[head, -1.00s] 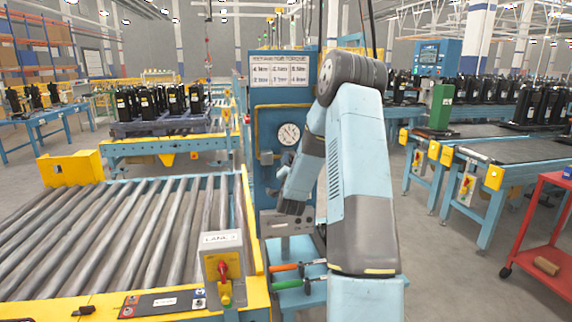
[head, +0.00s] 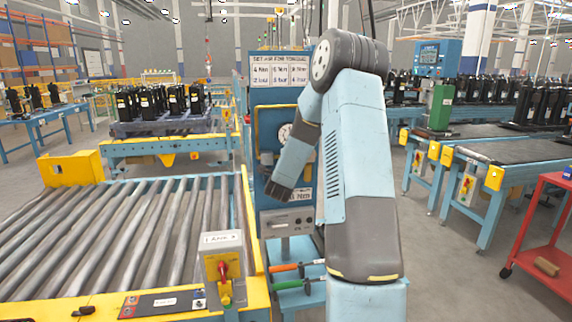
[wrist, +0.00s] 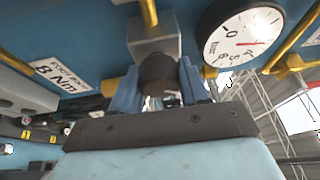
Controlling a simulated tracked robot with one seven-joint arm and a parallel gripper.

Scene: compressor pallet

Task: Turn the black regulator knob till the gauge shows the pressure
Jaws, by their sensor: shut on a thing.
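In the wrist view the black regulator knob (wrist: 159,70) sits under a grey regulator block (wrist: 153,36). My gripper (wrist: 158,84) is shut on the knob, one blue finger on each side. The round white gauge (wrist: 243,38) is up and to the right of the knob, with a thin red needle; its exact reading is hard to tell. In the head view the gauge (head: 284,134) is partly covered by my arm, and the grey regulator block (head: 266,158) shows left of the arm. The knob is hidden there.
A yellow pipe (wrist: 289,42) runs close beside the gauge, and a torque label (wrist: 62,74) is left of the knob. In the head view, a blue panel carries a torque sign (head: 280,70). A roller conveyor (head: 120,235) is at left and a red cart (head: 545,230) at right.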

